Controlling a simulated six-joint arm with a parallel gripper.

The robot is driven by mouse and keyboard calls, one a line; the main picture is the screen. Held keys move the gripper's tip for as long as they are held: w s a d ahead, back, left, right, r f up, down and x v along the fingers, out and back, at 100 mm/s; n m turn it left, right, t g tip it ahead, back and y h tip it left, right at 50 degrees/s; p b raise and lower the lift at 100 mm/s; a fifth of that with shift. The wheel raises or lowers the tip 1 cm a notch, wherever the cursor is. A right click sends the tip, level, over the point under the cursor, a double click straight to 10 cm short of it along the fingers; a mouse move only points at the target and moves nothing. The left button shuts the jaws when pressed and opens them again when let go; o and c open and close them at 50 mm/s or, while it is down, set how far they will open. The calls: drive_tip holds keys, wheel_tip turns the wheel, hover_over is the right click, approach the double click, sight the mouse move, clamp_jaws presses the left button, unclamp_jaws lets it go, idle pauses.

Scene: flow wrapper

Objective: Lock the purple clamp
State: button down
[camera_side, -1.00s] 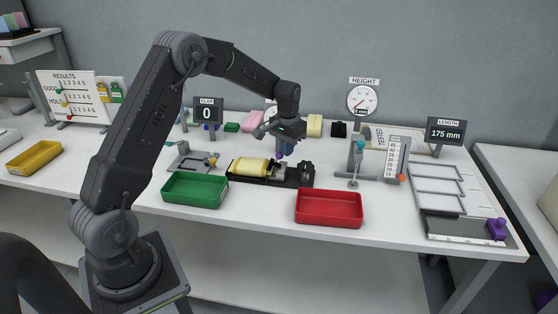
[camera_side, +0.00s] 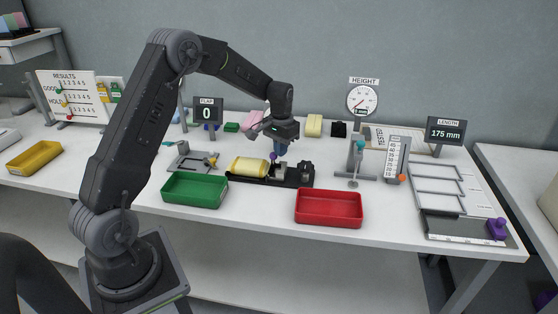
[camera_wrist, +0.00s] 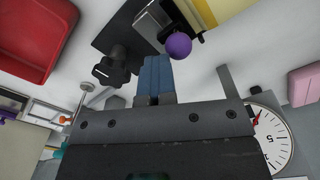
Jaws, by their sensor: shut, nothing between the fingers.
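The purple clamp's round knob (camera_side: 273,157) shows as a small spot on the black fixture (camera_side: 299,181), at the right end of a yellow pack (camera_side: 249,167). In the wrist view the purple knob (camera_wrist: 178,45) is large and close, with a metal block (camera_wrist: 153,22) beside it. My gripper (camera_side: 281,150) points down just right of the knob in the side view. In the wrist view its blue fingers (camera_wrist: 155,76) are together and empty, beside the knob. I cannot tell whether they touch it. The lever under the knob is mostly hidden.
A green tray (camera_side: 195,203) and a red tray (camera_side: 329,222) stand in front of the fixture. A black knob (camera_wrist: 111,68) rises from the fixture's other end. The height gauge stand (camera_side: 356,160) is to the right. A purple slider (camera_side: 497,228) sits on the length gauge.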

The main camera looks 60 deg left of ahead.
drive_tip(key=shift+w+d+r, duration=0.1)
drive_tip(key=shift+w+d, duration=0.2)
drive_tip(key=shift+w, duration=0.05)
wheel_tip(320, 180, up, 7)
idle(1.1)
drive_tip(key=shift+d, duration=0.1)
drive_tip(key=s+d+r+m+t, duration=0.1)
drive_tip(key=s+d+r+t, duration=0.1)
drive_tip(key=s+d+r, duration=0.55)
drive_tip(key=s+d+r+m+t, duration=0.15)
drive_tip(key=s+d+r, duration=0.35)
drive_tip(key=s+d, duration=0.5)
drive_tip(key=s+d+f+t, duration=0.2)
drive_tip(key=s, duration=0.8)
drive_tip(key=shift+s+f, duration=0.15)
